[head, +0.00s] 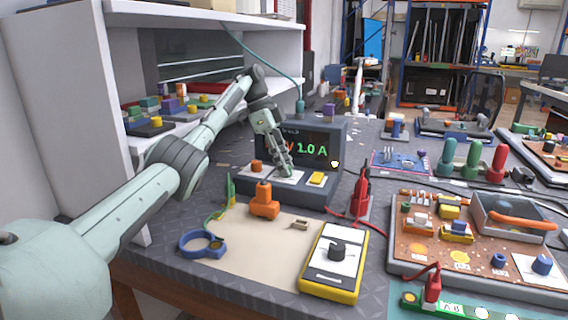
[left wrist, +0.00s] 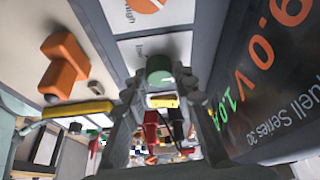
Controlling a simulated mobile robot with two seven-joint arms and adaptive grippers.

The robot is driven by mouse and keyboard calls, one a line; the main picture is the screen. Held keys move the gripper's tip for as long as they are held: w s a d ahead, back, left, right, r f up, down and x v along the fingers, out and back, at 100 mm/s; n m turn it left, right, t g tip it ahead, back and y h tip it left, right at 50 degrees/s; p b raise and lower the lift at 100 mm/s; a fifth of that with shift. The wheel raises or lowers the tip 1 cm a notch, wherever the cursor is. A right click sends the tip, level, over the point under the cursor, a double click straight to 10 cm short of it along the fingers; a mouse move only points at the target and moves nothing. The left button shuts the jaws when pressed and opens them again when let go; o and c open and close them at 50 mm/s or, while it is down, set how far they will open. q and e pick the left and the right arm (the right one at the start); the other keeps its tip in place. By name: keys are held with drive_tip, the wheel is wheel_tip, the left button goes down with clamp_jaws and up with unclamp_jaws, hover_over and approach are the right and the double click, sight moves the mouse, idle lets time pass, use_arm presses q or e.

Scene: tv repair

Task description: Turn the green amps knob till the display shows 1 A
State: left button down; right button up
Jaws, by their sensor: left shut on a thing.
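The power supply (head: 335,185) stands on the bench. Its dark display (head: 312,149) reads 1.0 A in green, with the volts figure mostly behind my gripper. In the left wrist view the display (left wrist: 265,75) shows 9.0 V in orange and a green amps figure starting with 1. My left gripper (head: 286,173) reaches down to the supply's white front panel. The green amps knob (left wrist: 159,68) sits between its fingertips (left wrist: 160,86), and the gripper is shut on it. The knob is hidden by the gripper in the head view. My right gripper is not in view.
An orange knob (head: 257,167) and a yellow button (head: 317,178) flank the gripper on the panel. An orange clamp-like piece (head: 264,201), a blue ring (head: 201,244) and a yellow multimeter (head: 336,262) lie in front. A red probe (head: 361,195) stands at the right.

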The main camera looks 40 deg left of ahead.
sight(274, 174)
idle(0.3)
use_arm(q)
drive_tip(key=c, duration=1.2)
unclamp_jaws()
drive_tip(key=shift+r, duration=0.1)
drive_tip(key=v, duration=0.6)
drive_tip(key=shift+r, duration=0.1)
drive_tip(key=shift+s+a+r, duration=0.1)
drive_tip(key=shift+a+r, duration=0.2)
drive_tip(key=shift+r, duration=0.25)
drive_tip(key=shift+f, duration=0.1)
